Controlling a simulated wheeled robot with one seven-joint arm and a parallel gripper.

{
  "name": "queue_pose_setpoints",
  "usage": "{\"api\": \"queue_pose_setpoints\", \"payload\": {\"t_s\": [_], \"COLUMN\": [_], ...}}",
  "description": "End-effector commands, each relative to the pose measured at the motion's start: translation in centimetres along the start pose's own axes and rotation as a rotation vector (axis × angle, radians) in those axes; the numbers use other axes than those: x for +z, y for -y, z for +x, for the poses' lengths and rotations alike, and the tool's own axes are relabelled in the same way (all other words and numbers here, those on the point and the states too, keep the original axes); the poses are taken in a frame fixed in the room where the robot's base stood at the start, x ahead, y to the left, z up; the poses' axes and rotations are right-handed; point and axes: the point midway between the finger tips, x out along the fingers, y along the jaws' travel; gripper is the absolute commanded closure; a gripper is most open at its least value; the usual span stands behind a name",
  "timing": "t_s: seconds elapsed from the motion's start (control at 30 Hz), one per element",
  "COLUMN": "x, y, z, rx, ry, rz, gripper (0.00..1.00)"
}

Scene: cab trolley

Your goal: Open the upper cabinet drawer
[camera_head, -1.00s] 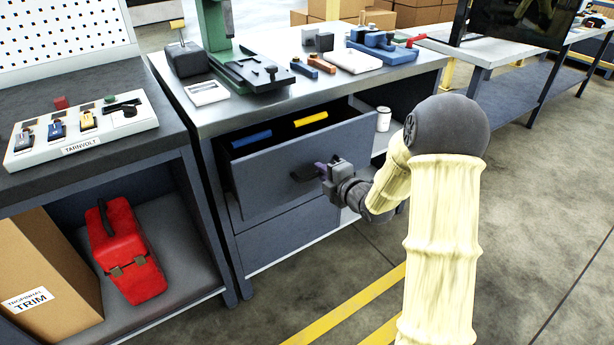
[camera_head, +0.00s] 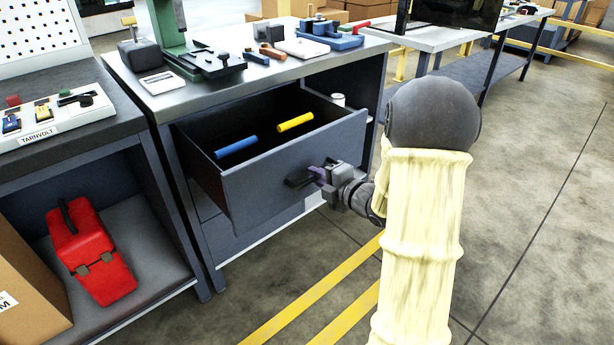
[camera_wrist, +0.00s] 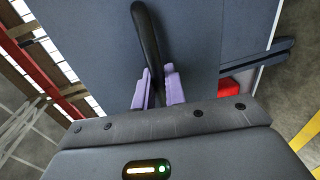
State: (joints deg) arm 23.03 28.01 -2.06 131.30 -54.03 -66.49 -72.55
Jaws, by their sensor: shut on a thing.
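The upper cabinet drawer (camera_head: 275,192) has a grey front and stands pulled well out from the cabinet under the workbench. Its black bar handle (camera_head: 300,180) sits on the front. My gripper (camera_head: 318,176) is at the handle, its purple fingers shut on it. In the wrist view the fingers (camera_wrist: 158,88) close around the lower part of the dark handle (camera_wrist: 148,35). A blue cylinder (camera_head: 236,147) and a yellow cylinder (camera_head: 295,122) lie inside the drawer. The lower drawer (camera_head: 225,238) is closed and partly hidden by the upper one.
The workbench top (camera_head: 205,95) carries a green machine and several tools. A red case (camera_head: 90,250) stands on the left bench's lower shelf. The floor in front, with yellow stripes (camera_head: 310,293), is clear.

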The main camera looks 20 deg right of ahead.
Motion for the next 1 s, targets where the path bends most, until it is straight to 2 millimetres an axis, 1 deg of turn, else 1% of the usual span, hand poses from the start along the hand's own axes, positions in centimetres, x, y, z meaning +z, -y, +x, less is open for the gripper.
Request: {"api": "queue_pose_setpoints", "payload": {"t_s": [0.13,0.47,0.5,0.57,0.6,0.87,1.0], "x": [0.40,0.40,0.40,0.39,0.37,0.29,0.27], "y": [0.18,0.16,0.16,0.16,0.15,0.10,0.06], "z": [-0.49,-0.52,-0.52,-0.51,-0.51,-0.52,-1.21], "rx": [-0.002,-0.002,-0.002,-0.002,-0.002,0.000,-0.001], "ry": [0.009,0.008,0.008,0.008,0.007,0.005,0.005], "rz": [0.002,0.002,0.002,0.002,0.002,0.001,0.001], "gripper": [1.00,1.00,0.84,0.72,0.70,0.70,0.70]}}
